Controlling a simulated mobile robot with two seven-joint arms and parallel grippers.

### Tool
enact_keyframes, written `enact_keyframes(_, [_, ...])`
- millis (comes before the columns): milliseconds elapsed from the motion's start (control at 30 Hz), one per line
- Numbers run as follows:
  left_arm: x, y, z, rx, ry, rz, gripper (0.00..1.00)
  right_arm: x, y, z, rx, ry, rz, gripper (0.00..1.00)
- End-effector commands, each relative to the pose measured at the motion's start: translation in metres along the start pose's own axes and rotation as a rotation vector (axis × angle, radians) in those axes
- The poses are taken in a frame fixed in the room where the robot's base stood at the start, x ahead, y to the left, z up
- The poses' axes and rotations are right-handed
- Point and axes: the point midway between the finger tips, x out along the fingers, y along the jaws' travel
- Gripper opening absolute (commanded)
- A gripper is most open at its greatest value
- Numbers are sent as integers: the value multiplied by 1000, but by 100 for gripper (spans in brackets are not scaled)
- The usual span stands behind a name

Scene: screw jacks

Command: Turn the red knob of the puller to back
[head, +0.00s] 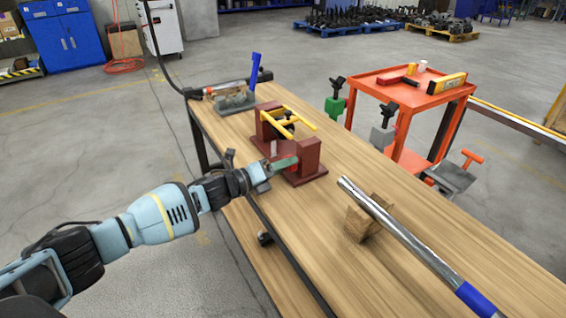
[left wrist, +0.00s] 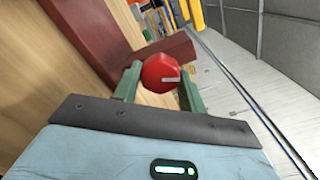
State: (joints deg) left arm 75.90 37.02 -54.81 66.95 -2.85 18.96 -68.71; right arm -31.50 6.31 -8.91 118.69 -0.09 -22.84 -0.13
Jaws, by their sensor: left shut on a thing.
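The puller (head: 307,155) is a dark red frame with yellow bars on the wooden table in the head view. Its dark red body also shows at the top of the left wrist view (left wrist: 88,32). My right gripper is in neither view.
A metal bar with a blue end (head: 420,245) rests on a wooden block (head: 358,223) at right. A clamp with a blue handle (head: 236,97) stands at the table's far end. An orange cart (head: 385,92) is beyond the table.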

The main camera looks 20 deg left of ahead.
Motion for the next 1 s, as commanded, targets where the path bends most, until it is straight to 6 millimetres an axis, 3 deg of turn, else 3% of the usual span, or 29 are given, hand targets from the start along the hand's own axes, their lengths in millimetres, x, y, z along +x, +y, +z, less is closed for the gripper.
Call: enact_keyframes(1000, [0, -1, 1, -968, -2, 0, 18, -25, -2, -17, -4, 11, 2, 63])
